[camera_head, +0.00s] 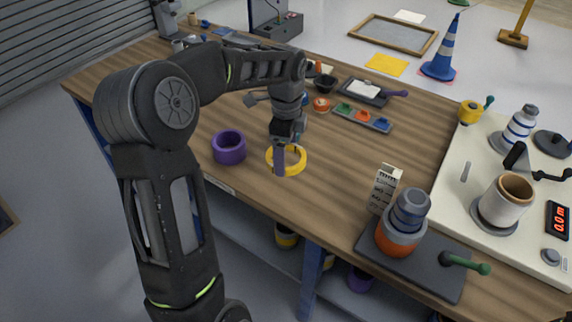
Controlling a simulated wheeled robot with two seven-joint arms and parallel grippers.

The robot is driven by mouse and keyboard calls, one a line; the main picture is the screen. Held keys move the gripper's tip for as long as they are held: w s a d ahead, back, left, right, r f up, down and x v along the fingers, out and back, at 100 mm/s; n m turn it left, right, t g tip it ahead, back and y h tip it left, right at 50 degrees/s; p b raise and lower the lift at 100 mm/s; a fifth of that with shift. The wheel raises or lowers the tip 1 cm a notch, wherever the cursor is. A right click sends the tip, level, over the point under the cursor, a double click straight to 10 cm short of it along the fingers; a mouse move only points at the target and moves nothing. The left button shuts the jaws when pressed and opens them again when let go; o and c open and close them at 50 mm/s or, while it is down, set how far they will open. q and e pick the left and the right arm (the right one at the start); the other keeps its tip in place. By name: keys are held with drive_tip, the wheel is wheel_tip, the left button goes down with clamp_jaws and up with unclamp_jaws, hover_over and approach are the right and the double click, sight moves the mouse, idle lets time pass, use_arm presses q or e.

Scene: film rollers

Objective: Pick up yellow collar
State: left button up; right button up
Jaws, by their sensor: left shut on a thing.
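The yellow collar (299,167) is a ring near the front edge of the wooden bench. My left gripper (280,160) comes down over the left side of the ring. It is shut on the yellow collar's wall, and its finger hides part of the ring. I cannot tell whether the collar touches the bench or is just above it. My right gripper does not show.
A purple collar (229,147) stands just left of the yellow one. A tray with small coloured parts (362,117) lies behind. A dark plate (441,280) with an orange and grey stack (398,236) is at the right front, beside a white machine top (459,203).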

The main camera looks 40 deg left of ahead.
use_arm(q)
drive_tip(key=shift+r, duration=0.35)
idle(0.4)
